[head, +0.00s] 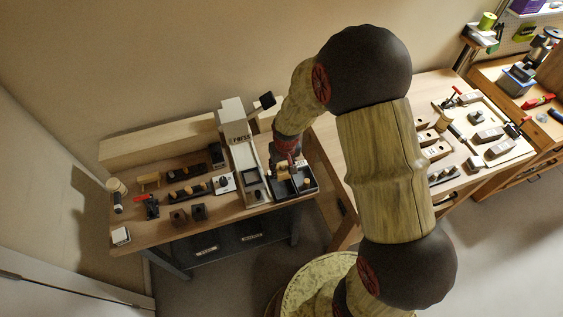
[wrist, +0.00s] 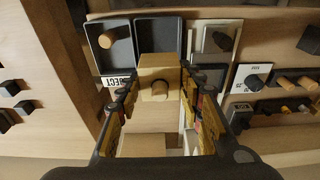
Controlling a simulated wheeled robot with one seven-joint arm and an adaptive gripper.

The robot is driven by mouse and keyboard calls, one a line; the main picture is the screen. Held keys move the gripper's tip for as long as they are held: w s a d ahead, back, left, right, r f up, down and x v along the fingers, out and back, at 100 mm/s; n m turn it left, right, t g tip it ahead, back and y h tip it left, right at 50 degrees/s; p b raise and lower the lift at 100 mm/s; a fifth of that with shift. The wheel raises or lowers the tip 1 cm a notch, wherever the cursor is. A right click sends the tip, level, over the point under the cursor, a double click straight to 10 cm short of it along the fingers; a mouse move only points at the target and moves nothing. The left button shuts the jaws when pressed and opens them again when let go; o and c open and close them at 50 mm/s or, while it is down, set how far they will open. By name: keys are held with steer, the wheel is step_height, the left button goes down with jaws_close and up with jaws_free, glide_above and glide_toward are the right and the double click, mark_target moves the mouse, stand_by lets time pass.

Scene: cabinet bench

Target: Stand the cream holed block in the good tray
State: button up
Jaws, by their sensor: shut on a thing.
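My gripper (wrist: 158,88) is shut on the cream holed block (wrist: 160,66), whose dark round hole faces the wrist camera. In the head view my gripper (head: 287,160) is over the tray area at the right end of the left bench. In the wrist view a dark tray (wrist: 172,22) lies just beyond the block; no part is seen in its visible portion, and its near end is hidden by the block. The tray beside it on the left is the reject tray (wrist: 95,64), with a partly covered label and a wooden cylinder (wrist: 115,37) in it.
The press (head: 238,140) stands left of the trays in the head view. Several dark blocks and holders (head: 188,190) fill the bench farther left. Another bench with a tool board (head: 485,135) is at the right.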

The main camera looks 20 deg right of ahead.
mark_target(283, 177)
steer(key=shift+s+r+p, duration=0.2)
steer(key=shift+r+p, duration=0.15)
steer(key=shift+r, duration=0.1)
steer(key=shift+f+b, duration=2.15)
steer(key=shift+f, duration=1.05)
steer(key=shift+f+b, duration=1.25)
steer(key=shift+f, duration=0.6)
stand_by(0.8)
steer(key=o, duration=1.2)
steer(key=shift+o, duration=0.3)
steer(key=shift+o, duration=0.8)
